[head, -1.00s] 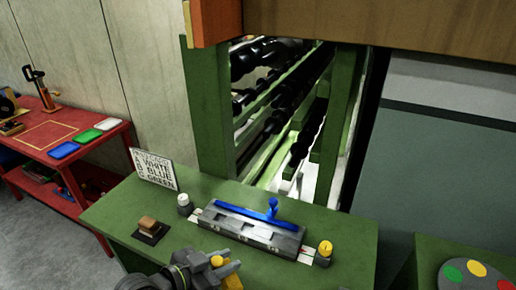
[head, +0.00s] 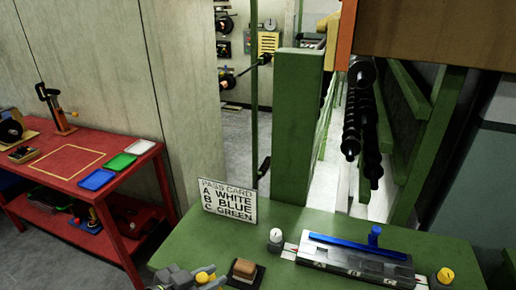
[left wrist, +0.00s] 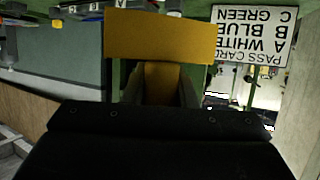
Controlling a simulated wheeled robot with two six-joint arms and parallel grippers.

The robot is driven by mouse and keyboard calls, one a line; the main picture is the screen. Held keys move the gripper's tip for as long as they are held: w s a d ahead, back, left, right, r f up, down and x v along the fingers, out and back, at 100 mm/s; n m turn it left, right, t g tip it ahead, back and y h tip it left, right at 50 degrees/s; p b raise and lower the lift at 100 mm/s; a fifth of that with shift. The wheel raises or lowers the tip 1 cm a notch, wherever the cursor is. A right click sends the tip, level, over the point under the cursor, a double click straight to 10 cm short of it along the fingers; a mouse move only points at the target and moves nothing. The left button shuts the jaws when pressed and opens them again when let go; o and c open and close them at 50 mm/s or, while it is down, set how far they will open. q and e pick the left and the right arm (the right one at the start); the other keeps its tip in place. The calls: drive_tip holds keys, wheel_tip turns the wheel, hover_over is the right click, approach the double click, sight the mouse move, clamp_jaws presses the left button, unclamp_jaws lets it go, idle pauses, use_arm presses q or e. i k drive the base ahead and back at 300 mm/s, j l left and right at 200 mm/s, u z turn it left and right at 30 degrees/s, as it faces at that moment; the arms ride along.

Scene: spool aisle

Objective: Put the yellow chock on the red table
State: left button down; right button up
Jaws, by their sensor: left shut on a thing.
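The yellow chock (left wrist: 160,38) is held in my left gripper and fills the upper middle of the left wrist view. In the head view my left gripper (head: 200,280) is at the bottom edge, over the green table's near left part, with a bit of the yellow chock (head: 205,276) showing at its tips. The gripper is shut on the chock. The red table (head: 72,160) stands at the left, apart from the gripper, with a yellow outlined rectangle on its top. My right gripper is not in view.
The green table (head: 330,222) carries a pass card (head: 229,201), a brown-topped block (head: 244,270), a white-topped knob (head: 276,236) and a long blue-handled fixture (head: 355,258). Blue, green and white trays (head: 97,179) line the red table's right side. Floor shows between the tables.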

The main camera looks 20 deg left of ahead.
sight(67, 160)
drive_tip(key=j, duration=1.05)
drive_tip(key=i+j, duration=0.1)
drive_tip(key=j, duration=0.95)
drive_tip(key=i+j, duration=0.1)
drive_tip(key=j, duration=0.3)
drive_tip(key=i+j, duration=0.1)
drive_tip(key=j, duration=0.3)
drive_tip(key=i+j, duration=0.15)
drive_tip(key=j, duration=0.25)
drive_tip(key=i+j, duration=0.1)
drive_tip(key=j, duration=0.3)
drive_tip(key=i+j, duration=0.1)
drive_tip(key=j, duration=0.3)
drive_tip(key=i+j, duration=0.5)
drive_tip(key=j, duration=0.1)
